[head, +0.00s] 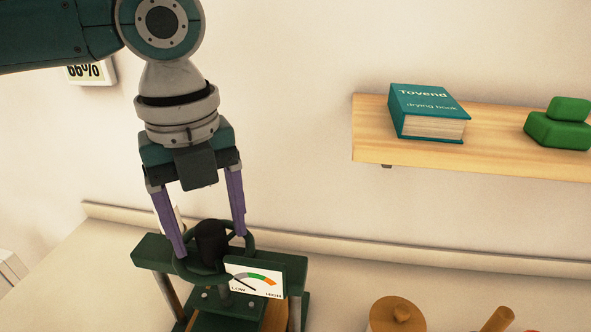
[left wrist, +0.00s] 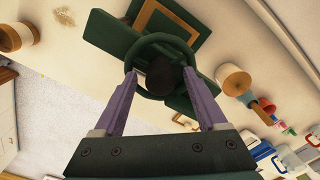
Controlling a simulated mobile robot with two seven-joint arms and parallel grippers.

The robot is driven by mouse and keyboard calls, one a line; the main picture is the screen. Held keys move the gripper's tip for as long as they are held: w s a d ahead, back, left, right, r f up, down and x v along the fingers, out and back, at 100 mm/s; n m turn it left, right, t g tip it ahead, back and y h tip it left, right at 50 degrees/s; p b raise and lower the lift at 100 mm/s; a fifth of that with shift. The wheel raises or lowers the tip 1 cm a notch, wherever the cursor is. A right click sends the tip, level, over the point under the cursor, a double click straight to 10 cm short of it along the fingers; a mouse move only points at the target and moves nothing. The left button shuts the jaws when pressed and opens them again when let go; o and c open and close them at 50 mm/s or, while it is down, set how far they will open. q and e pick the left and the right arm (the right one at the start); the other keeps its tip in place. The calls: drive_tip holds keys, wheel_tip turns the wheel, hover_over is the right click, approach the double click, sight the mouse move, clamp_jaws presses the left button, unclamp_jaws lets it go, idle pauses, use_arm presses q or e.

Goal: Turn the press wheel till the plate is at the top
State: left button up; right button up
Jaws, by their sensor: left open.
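The green press (head: 150,252) stands on the counter at the bottom of the head view. Its dark green wheel (head: 186,272) with a black hub (head: 211,243) sits on top, and the wheel also shows in the left wrist view (left wrist: 141,51). My left gripper (head: 214,244) points down at the wheel, its purple fingers open on either side of the hub and by the rim; I cannot tell if they touch it. The plate cannot be made out clearly. My right gripper is not in view.
A wooden shelf (head: 480,150) on the wall at right holds a teal book (head: 428,112) and green blocks (head: 556,130). A round wooden-lidded jar (head: 397,314) stands right of the press. The counter left of the press is mostly clear.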

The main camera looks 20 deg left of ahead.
use_arm(q)
drive_tip(key=shift+c, duration=0.2)
clamp_jaws()
idle(0.3)
drive_tip(key=shift+r, duration=0.1)
drive_tip(key=shift+r+n+p, duration=0.15)
drive_tip(key=shift+n+p, duration=0.35)
drive_tip(key=shift+p, duration=0.4)
drive_tip(key=n+p, duration=0.4)
drive_tip(key=shift+d+p, duration=0.1)
drive_tip(key=shift+p, duration=0.2)
drive_tip(key=n+p, duration=0.3)
drive_tip(key=n, duration=0.1)
drive_tip(key=shift+n, duration=0.3)
drive_tip(key=shift+n+p, duration=1.3)
drive_tip(key=shift+n, duration=0.7)
drive_tip(key=shift+f, duration=0.2)
